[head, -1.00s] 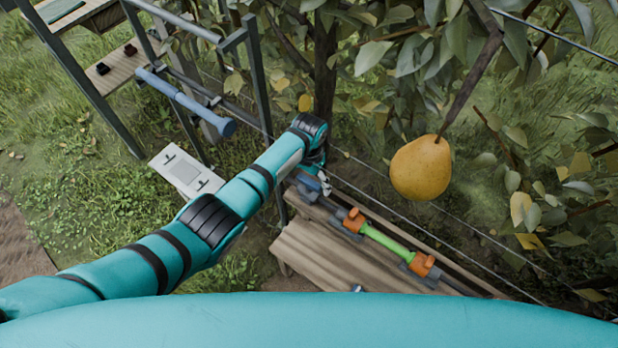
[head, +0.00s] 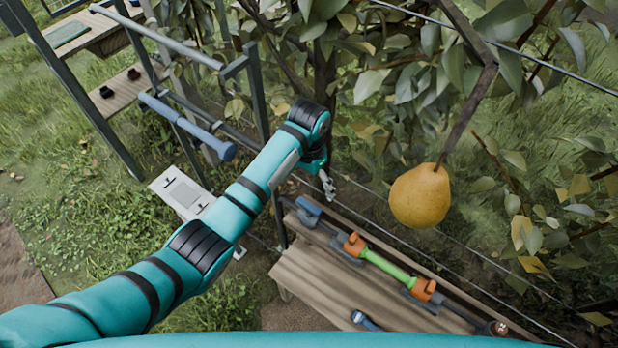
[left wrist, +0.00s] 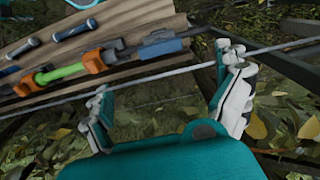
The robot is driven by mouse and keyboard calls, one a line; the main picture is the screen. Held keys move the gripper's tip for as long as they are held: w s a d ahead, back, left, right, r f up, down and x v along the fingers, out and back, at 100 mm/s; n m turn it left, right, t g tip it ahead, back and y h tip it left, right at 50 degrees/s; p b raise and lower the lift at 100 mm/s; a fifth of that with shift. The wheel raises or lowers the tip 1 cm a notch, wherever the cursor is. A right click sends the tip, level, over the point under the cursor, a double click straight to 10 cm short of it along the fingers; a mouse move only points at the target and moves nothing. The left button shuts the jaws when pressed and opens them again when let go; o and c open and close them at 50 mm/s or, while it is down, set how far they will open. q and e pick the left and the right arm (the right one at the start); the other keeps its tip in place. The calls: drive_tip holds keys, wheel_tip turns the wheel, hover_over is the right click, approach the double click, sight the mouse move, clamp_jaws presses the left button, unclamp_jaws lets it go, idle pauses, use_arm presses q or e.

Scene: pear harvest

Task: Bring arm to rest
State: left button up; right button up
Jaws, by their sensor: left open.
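My left arm reaches in from the left of the head view. Its gripper (head: 327,184) hangs above the back left corner of the wooden bench, beside the wire. My right gripper is not in view.
A yellow pear (head: 420,196) hangs from a branch to the right. A metal rack with a blue-handled bar (head: 190,122) stands at left. A wire (left wrist: 200,66) crosses near the fingers. The wooden bench (head: 310,285) has a bare left part.

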use_arm(q)
drive_tip(key=shift+r, duration=0.55)
drive_tip(key=s+a+f+n+b, duration=0.1)
drive_tip(key=s+a+f, duration=0.25)
drive_tip(key=f, duration=0.65)
drive_tip(key=s+a+f+n+h+b, duration=0.1)
drive_tip(key=s+a+f, duration=0.3)
drive_tip(key=f, duration=0.6)
drive_tip(key=s+a+f+n+b, duration=0.1)
drive_tip(key=s+a+f, duration=0.1)
drive_tip(key=s+f, duration=0.65)
drive_tip(key=s+a+f, duration=0.4)
drive_tip(key=s+f, duration=0.2)
drive_tip(key=s, duration=0.3)
drive_tip(key=s+a+f+n+b, duration=0.1)
drive_tip(key=s+a+f, duration=0.4)
drive_tip(key=s, duration=0.4)
drive_tip(key=s+a+f+t+y+b, duration=0.1)
drive_tip(key=s+a+f, duration=0.3)
drive_tip(key=s+f, duration=0.3)
drive_tip(key=s, duration=0.3)
drive_tip(key=shift+a+f+n, duration=0.2)
drive_tip(key=shift+n, duration=0.1)
drive_tip(key=shift+w, duration=0.1)
